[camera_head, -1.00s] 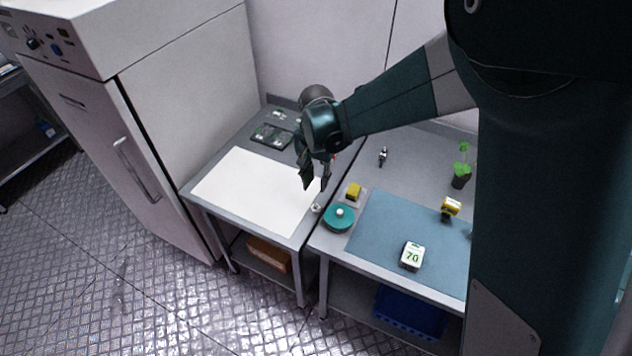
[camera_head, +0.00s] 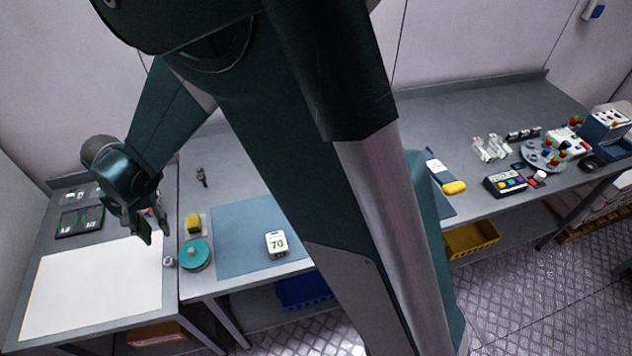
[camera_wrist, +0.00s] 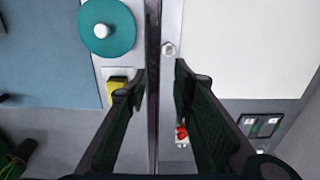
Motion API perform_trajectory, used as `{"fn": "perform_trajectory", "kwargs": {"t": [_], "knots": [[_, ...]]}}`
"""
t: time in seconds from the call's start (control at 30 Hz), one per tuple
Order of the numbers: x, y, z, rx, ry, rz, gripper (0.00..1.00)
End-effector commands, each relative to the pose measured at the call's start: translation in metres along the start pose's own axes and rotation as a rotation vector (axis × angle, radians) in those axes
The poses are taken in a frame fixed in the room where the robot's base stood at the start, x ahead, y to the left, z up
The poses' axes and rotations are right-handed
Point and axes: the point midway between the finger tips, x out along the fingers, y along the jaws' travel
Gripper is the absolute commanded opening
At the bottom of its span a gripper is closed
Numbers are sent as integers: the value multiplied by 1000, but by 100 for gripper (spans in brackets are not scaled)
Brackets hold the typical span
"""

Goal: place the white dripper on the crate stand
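My gripper (camera_head: 155,233) is above the left end of the benches, over the right edge of the white mat. In the wrist view its fingers (camera_wrist: 160,80) are spread with nothing between them, over the seam between two tables. A small whitish round piece (camera_head: 168,262) sits by that seam, beyond the fingertips in the wrist view (camera_wrist: 168,49); I cannot tell whether it is the white dripper. I cannot make out a crate stand for certain. A blue crate (camera_head: 303,291) and a yellow crate (camera_head: 472,239) are under the benches.
A teal disc (camera_head: 195,255) with a white knob and a yellow block (camera_head: 194,223) stand close to the gripper. A white "70" block (camera_head: 276,243) is on the blue mat (camera_head: 232,250). The white mat (camera_head: 90,290) is bare. Small equipment, including a colour-button box (camera_head: 506,183), crowds the right bench.

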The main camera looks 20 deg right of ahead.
Motion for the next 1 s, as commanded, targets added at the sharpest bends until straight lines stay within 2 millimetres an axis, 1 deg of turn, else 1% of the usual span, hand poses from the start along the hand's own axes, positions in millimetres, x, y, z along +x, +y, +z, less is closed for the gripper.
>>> {"fn": "perform_trajectory", "kwargs": {"t": [0.03, 0.17, 0.3, 0.5, 0.8, 1.0], "knots": [[-8, 10, -3, 3, 6, -5, 25], [-29, 36, -9, 4, 26, -20, 25], [-54, 67, -15, 4, 52, -37, 25], [-86, 111, -18, 4, 92, -59, 25], [-127, 178, -16, 3, 156, -82, 25], [-151, 222, -8, 4, 200, -92, 25]]}}
